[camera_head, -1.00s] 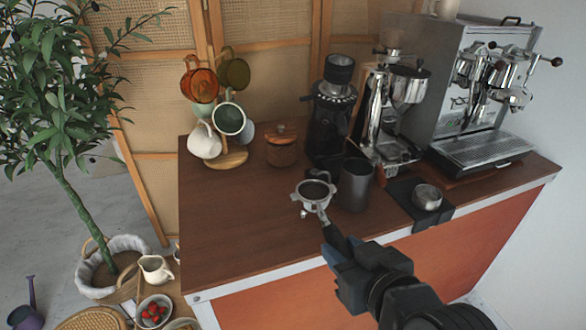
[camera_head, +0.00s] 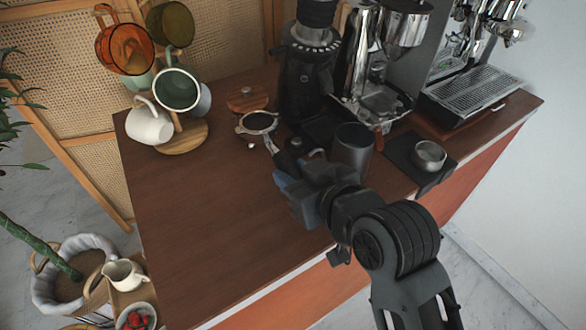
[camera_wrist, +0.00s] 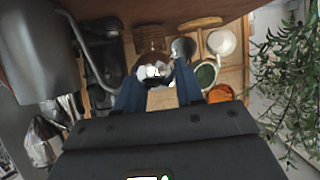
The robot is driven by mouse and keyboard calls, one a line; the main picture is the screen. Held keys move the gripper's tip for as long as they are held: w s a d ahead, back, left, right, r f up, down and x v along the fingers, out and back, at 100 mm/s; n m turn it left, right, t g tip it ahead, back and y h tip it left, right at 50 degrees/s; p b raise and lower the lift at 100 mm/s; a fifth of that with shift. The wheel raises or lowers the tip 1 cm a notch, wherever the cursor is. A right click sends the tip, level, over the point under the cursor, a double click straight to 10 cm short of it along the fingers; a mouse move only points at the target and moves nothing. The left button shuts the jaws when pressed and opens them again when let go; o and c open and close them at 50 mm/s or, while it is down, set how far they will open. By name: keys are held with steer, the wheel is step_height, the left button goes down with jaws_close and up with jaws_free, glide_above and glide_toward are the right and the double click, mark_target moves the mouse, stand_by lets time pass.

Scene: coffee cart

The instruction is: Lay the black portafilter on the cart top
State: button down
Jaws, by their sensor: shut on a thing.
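The black portafilter (camera_head: 258,122) has a silver rim and spouts and a black handle. My gripper (camera_head: 284,171) is shut on its handle, over the brown cart top (camera_head: 200,215). The basket end points to the back left, just in front of the wooden jar. I cannot tell whether the portafilter touches the cart top or hangs above it. In the wrist view, my gripper's blue fingers (camera_wrist: 160,92) have the portafilter's shiny metal (camera_wrist: 155,71) between them; its handle is mostly hidden.
A dark grey cup (camera_head: 352,152) stands right of my gripper. A small steel cup (camera_head: 430,156) sits on a black mat. A black grinder (camera_head: 309,75) and a wooden jar (camera_head: 247,98) stand behind. A mug tree (camera_head: 181,137) stands at the left. The front left is bare.

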step_height(320, 180, down, 4)
steer(key=b, duration=0.3)
steer(key=shift+f+b, duration=0.15)
steer(key=shift+b, duration=0.25)
steer(key=shift+f+b, duration=0.75)
steer(key=shift+f, duration=0.75)
steer(key=shift+s+f, duration=0.1)
steer(key=shift+f, duration=0.2)
steer(key=c, duration=0.6)
jaws_free()
steer(key=shift+d+f+b, duration=0.1)
steer(key=shift+f+b, duration=0.05)
steer(key=shift+b, duration=0.15)
steer(key=shift+v, duration=3.9)
